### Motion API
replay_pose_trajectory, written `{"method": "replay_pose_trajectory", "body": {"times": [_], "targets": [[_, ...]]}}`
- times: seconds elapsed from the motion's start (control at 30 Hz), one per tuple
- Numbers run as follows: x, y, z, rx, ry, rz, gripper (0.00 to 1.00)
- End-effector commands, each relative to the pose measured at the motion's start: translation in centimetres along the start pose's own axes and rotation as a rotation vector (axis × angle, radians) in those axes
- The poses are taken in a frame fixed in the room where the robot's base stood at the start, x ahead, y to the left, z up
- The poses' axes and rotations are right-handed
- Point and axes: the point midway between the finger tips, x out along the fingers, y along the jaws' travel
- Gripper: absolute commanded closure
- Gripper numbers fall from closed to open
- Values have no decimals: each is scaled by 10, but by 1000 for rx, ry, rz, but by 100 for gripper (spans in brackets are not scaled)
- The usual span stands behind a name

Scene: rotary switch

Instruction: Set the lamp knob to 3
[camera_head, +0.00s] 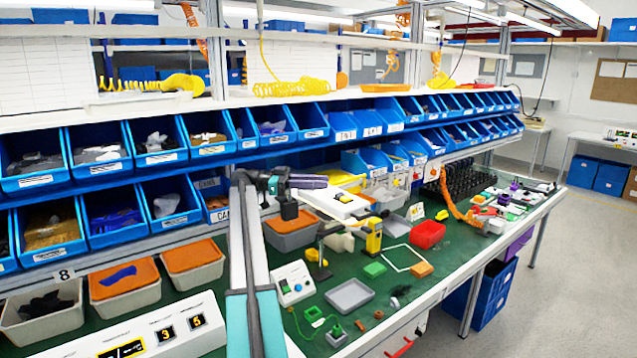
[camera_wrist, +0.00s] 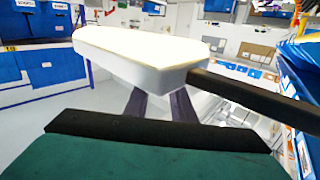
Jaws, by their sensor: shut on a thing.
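A small white control box (camera_head: 295,283) with dark knobs and coloured buttons stands on the green bench in the head view. Its markings are too small to read, so I cannot tell a knob's setting or which knob is the lamp's. My gripper (camera_head: 312,181), with purple-grey fingers, points right above the bench, up and right of the box in the picture. In the wrist view my two fingers (camera_wrist: 165,105) run behind a bright white slab (camera_wrist: 150,55) with a dark bar, which hides their tips. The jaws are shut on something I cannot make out.
Blue bins (camera_head: 97,148) line the bench's back. A grey tray (camera_head: 350,296), a red bin (camera_head: 428,235) and a black and yellow device (camera_head: 374,236) stand right of the control box. A white panel with number tiles (camera_head: 165,334) lies at the front left.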

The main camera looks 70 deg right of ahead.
Motion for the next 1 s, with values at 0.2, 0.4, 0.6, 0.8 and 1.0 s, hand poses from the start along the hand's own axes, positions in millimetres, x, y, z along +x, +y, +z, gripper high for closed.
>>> {"method": "replay_pose_trajectory", "body": {"times": [0.2, 0.4, 0.6, 0.8, 1.0], "targets": [[2, 2, 2, -2, -4, 6, 59], [1, 1, 1, -1, -2, 3, 59], [0, 0, -1, 0, -1, 2, 59], [1, 0, -11, 2, -2, 2, 59], [2, 0, -29, -1, -2, 3, 59]]}}
